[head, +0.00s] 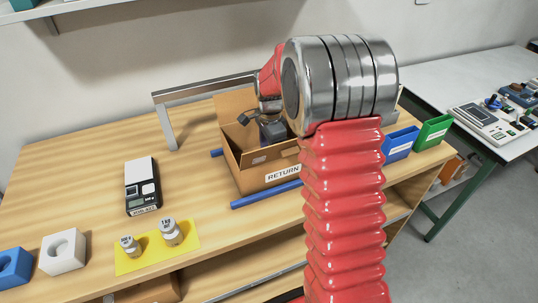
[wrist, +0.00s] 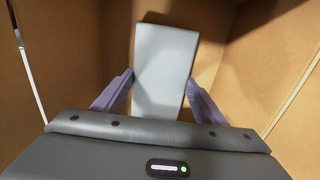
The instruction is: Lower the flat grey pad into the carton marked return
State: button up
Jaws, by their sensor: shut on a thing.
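The carton marked RETURN (head: 265,176) is an open brown box on the wooden table, with its flaps up. My gripper (wrist: 160,88) is inside the carton in the wrist view, its two purple-grey fingers on either side of the flat grey pad (wrist: 165,65). The gripper is shut on the pad, which is pale grey and rectangular. Brown cardboard walls surround it. In the head view my gripper is at the carton's opening, partly hidden by my arm, and the pad cannot be made out there. I cannot tell whether the pad touches the carton's floor.
Blue rails (head: 265,195) lie along the carton. A metal frame (head: 168,125) stands behind it. A scale (head: 142,184) and a yellow mat (head: 190,243) with two weights are to the left. A blue bin (head: 398,146) and a green bin (head: 432,132) stand at right.

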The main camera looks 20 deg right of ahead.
jog(key=shift+f, duration=0.2)
dwell(0.3)
jog(key=o, duration=1.1)
jog(key=shift+c, duration=0.2)
jog(key=shift+r, duration=0.1)
notch_tip(320, 180, up, 14)
jog(key=shift+f, duration=0.2)
